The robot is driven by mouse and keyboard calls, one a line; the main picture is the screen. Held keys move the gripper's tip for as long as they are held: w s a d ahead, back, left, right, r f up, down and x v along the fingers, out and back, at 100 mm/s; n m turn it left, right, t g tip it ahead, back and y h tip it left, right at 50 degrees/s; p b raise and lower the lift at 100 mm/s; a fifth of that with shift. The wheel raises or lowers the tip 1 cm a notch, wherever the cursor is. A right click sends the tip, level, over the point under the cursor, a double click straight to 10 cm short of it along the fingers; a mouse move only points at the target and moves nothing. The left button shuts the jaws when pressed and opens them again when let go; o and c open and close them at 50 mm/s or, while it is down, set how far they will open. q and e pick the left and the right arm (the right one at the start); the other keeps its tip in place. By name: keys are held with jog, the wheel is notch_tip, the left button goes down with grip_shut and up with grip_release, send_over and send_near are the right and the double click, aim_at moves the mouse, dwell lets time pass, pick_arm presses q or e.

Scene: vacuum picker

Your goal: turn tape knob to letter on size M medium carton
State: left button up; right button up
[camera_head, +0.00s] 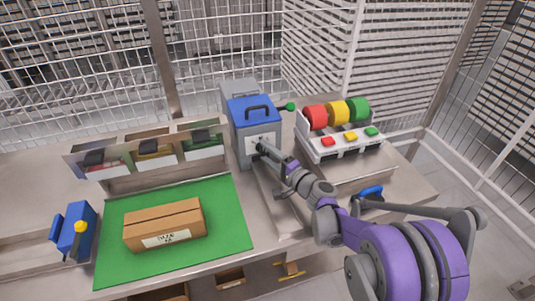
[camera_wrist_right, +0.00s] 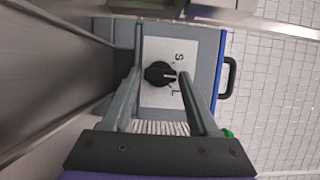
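The tape machine (camera_head: 255,112) is a grey box with a blue lid and black handle at the table's back. A black round knob (camera_wrist_right: 160,74) sits on its white panel (camera_wrist_right: 155,98); the letters S and L are readable beside it, and the middle letter is partly hidden. My right gripper (camera_wrist_right: 162,78) is open, with one finger on each side of the knob; I cannot tell whether either touches it. In the head view the right gripper (camera_head: 261,149) is at the panel and covers the knob. The carton (camera_head: 165,225) lies closed on a green mat (camera_head: 225,235), its small label hard to read. My left gripper is out of view.
A green-ended lever (camera_head: 290,107) sticks out of the machine's right side. Red, yellow and green rolls (camera_head: 337,112) stand right of it. Bins (camera_head: 150,155) are behind the mat, and a blue device (camera_head: 75,232) with a yellow knob is at left. Wire fencing encloses the bench.

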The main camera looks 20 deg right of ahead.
jog(key=shift+o, duration=1.1)
jog(key=shift+s, duration=0.15)
jog(key=v, duration=1)
jog(key=shift+s+d+b, duration=0.2)
jog(key=shift+s+b, duration=0.05)
jog(key=shift+b, duration=0.15)
